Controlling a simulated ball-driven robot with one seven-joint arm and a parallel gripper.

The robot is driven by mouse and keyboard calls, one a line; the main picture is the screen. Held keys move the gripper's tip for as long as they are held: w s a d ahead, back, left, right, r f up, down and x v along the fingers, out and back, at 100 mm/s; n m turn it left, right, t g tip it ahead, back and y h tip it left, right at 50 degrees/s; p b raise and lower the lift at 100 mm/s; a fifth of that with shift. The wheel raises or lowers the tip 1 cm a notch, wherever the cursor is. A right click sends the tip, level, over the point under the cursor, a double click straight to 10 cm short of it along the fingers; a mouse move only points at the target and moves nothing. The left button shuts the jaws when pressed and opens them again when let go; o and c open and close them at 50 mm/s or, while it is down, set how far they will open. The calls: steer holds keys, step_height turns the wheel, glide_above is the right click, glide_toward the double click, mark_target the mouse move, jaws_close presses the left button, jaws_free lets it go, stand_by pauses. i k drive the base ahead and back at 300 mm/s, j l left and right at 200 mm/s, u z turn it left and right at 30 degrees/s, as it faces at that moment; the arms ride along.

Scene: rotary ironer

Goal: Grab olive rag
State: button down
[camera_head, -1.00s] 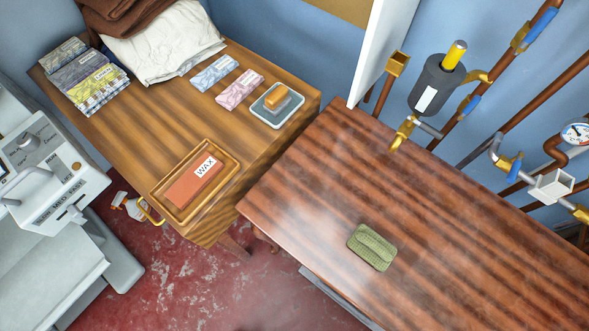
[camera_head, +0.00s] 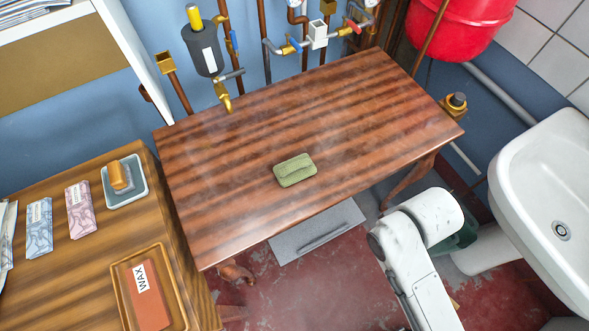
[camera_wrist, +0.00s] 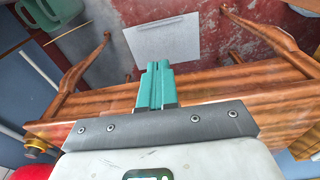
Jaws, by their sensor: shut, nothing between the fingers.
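The olive rag (camera_head: 295,170) is a small folded green cloth lying flat on the dark wooden table (camera_head: 220,225), near the middle of its top in the head view. My gripper (camera_wrist: 156,68) shows in the wrist view with its teal fingers together and nothing between them. In the wrist view it is over the table's edge (camera_wrist: 215,85), with the floor beyond. The rag does not show in the wrist view.
A lighter wooden table (camera_head: 75,255) at left holds a wax block (camera_head: 147,295) on a tray, folded cloths and a soap dish (camera_head: 125,182). Pipes and valves (camera_head: 290,48) line the wall behind. A white sink (camera_head: 550,200) stands at right. The tabletop around the rag is clear.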

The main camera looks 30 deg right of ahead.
mark_target(288, 173)
steer(key=i+j+u, duration=0.45)
steer(key=i+j, duration=0.3)
